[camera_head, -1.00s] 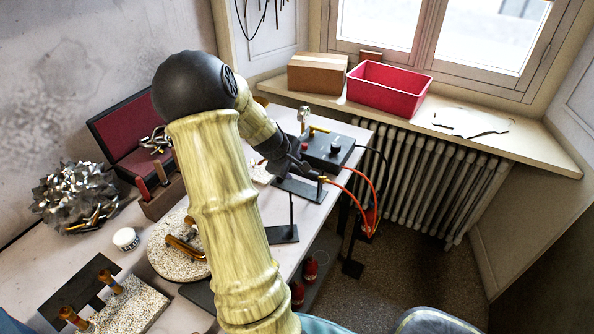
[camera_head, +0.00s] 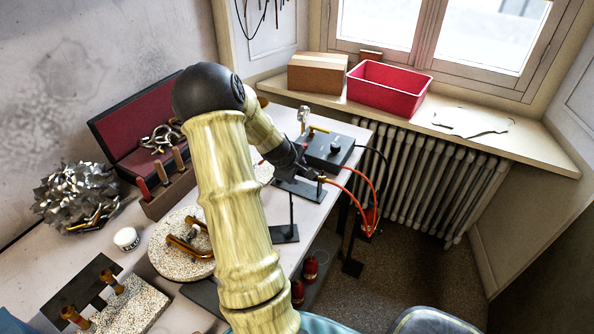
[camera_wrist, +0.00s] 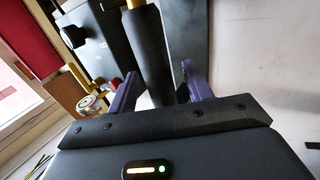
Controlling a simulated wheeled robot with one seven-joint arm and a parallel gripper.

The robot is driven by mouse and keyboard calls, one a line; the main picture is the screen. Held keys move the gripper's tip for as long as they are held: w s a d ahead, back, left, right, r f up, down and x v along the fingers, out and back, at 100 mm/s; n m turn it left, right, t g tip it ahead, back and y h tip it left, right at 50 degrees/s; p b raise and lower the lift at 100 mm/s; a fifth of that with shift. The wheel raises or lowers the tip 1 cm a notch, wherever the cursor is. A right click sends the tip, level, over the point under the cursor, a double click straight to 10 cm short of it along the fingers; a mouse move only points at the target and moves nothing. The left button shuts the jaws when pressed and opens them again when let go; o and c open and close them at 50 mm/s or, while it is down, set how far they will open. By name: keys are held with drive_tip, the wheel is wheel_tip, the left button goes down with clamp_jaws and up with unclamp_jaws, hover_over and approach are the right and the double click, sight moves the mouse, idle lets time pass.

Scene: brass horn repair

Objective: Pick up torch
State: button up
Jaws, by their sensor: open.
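The torch is a black cylindrical handle (camera_wrist: 153,50) with a brass-coloured part at its top edge in the wrist view. My gripper (camera_wrist: 158,72) has its two purple fingers apart, one on each side of the handle. I cannot tell whether either finger touches it. In the head view my gripper (camera_head: 303,170) is at the far right end of the bench, beside a brass fitting (camera_head: 322,178) with orange hoses. My arm and gripper hide most of the torch there.
A dark control box (camera_head: 328,150) with knobs stands just behind my gripper. Orange hoses (camera_head: 362,178) hang off the bench's right edge. A thin black stand (camera_head: 285,233) is in front. A red bin (camera_head: 388,90) and a cardboard box (camera_head: 317,74) sit on the windowsill.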

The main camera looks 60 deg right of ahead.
drive_tip(key=shift+c, duration=0.4)
drive_tip(key=c, duration=0.9)
drive_tip(key=shift+c, duration=0.2)
drive_tip(key=shift+r, duration=0.1)
wheel_tip(320, 180, up, 10)
drive_tip(key=shift+f, duration=0.1)
